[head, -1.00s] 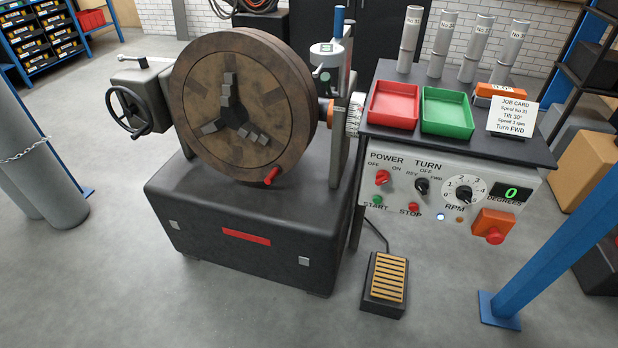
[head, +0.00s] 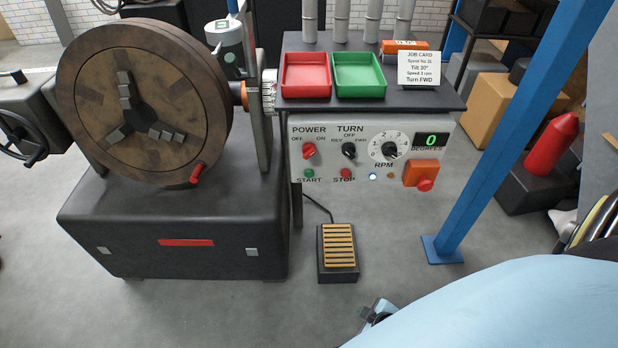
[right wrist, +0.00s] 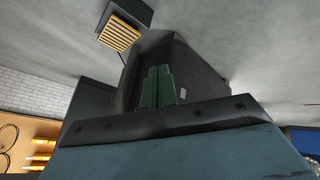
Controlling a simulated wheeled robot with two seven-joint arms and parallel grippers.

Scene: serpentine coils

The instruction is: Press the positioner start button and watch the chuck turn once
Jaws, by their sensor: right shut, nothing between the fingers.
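The green start button (head: 309,174) is at the lower left of the grey control panel (head: 420,127), above the word START. The red stop button (head: 346,174) is to its right. The round brown chuck (head: 90,70) of the positioner stands at the left, with three grey jaws and a red handle (head: 198,173) low on its rim. The degrees display (head: 431,141) reads 0. My right gripper (head: 372,314) is low at the bottom of the head view, well below the panel and touching nothing. In the right wrist view its fingers (right wrist: 157,86) are together and empty. My left gripper is out of view.
A foot pedal (head: 338,250) lies on the floor below the panel. A blue post (head: 500,150) rises right of the panel. A red tray (head: 306,92), a green tray (head: 360,92) and a job card (head: 418,69) stand on the shelf.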

